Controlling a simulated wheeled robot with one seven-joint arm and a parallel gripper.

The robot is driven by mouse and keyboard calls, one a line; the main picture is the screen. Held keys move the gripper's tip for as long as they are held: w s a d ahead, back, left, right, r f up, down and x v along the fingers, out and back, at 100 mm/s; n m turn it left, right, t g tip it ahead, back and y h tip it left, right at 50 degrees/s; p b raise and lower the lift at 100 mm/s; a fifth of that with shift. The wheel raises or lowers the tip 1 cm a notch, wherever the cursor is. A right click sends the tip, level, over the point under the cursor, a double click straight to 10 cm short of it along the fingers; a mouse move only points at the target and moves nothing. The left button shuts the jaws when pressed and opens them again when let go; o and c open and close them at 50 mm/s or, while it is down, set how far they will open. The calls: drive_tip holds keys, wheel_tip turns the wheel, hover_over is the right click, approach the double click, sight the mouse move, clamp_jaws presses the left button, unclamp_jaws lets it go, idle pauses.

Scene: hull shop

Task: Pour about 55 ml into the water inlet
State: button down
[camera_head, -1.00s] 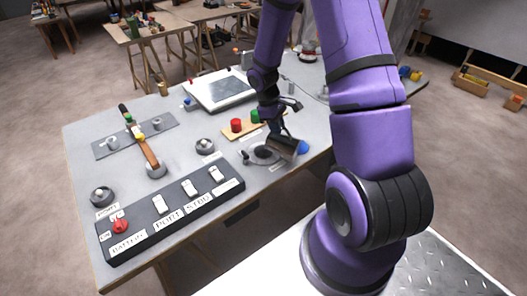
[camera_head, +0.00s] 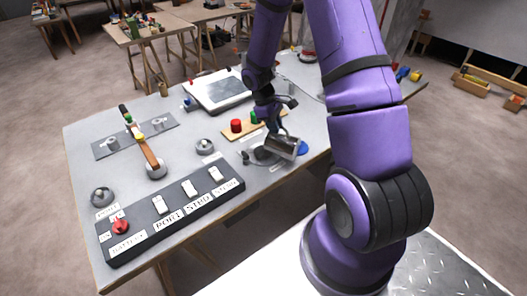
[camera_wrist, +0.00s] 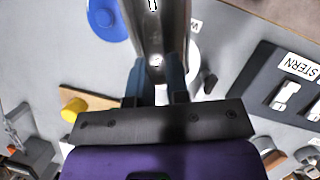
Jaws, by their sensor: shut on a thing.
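My gripper (camera_head: 273,126) is shut on a metal cup (camera_head: 283,148) and holds it tilted, low over the worktable. In the wrist view the cup (camera_wrist: 160,30) runs up from between the fingers (camera_wrist: 160,85); its contents do not show. The water inlet, seemingly the round grey fitting (camera_head: 261,157) on the tabletop, lies just left of and under the cup, which hides part of it. In the wrist view a pale round edge shows beside the cup. I cannot tell whether any liquid is flowing.
A switch panel (camera_head: 172,209) with a red knob lies along the front left. A blue round thing (camera_head: 304,147) lies right of the cup. A board with a red button (camera_head: 236,126) is behind the inlet. A wooden-handled lever (camera_head: 147,147) stands at left.

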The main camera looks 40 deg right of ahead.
sight(289, 137)
drive_tip(key=shift+w+a+r+g, duration=0.1)
drive_tip(key=shift+w+a+g, duration=0.05)
drive_tip(key=shift+w+g, duration=0.2)
idle(0.3)
drive_tip(key=s+d+t, duration=0.1)
drive_tip(key=s+t+y, duration=0.1)
drive_tip(key=s, duration=0.1)
drive_tip(key=s+d+t, duration=0.1)
drive_tip(key=s, duration=0.1)
drive_tip(key=shift+s+d+t+y, duration=0.15)
drive_tip(key=shift+d+t+y, duration=0.15)
drive_tip(key=shift+d+t, duration=0.05)
drive_tip(key=shift+s+t, duration=0.1)
drive_tip(key=shift+t, duration=0.2)
drive_tip(key=shift+s+d+r, duration=0.1)
drive_tip(key=shift+s+d+r+t+y, duration=0.15)
drive_tip(key=shift+s+d+t+y, duration=0.2)
drive_tip(key=shift+s+t+y, duration=0.35)
drive_tip(key=shift+s+d+t, duration=0.1)
drive_tip(key=shift+s+t, duration=0.15)
drive_tip(key=shift+t, duration=0.25)
drive_tip(key=shift+s+d+t+y, duration=0.3)
drive_tip(key=shift+s+t+y, duration=0.2)
drive_tip(key=shift+t, duration=0.3)
